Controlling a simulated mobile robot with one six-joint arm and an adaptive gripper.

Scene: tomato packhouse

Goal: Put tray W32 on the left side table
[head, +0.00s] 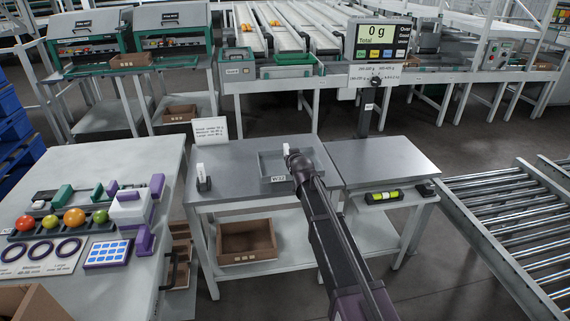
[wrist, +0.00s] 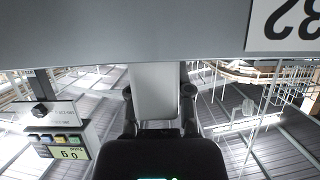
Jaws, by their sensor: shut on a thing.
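Tray W32 (head: 263,168) is a shallow grey tray with a white label on its front wall. In the wrist view the tray wall (wrist: 120,35) fills the top, with part of the label upside down. My gripper (wrist: 157,88) is shut on it there. The left bench top (head: 227,160) is grey and mostly bare.
A scale display (head: 378,40) reads 0 g. A black-and-white item (head: 203,180) and a sign (head: 210,130) stand left of the tray. The right bench top (head: 385,158) is mostly clear.

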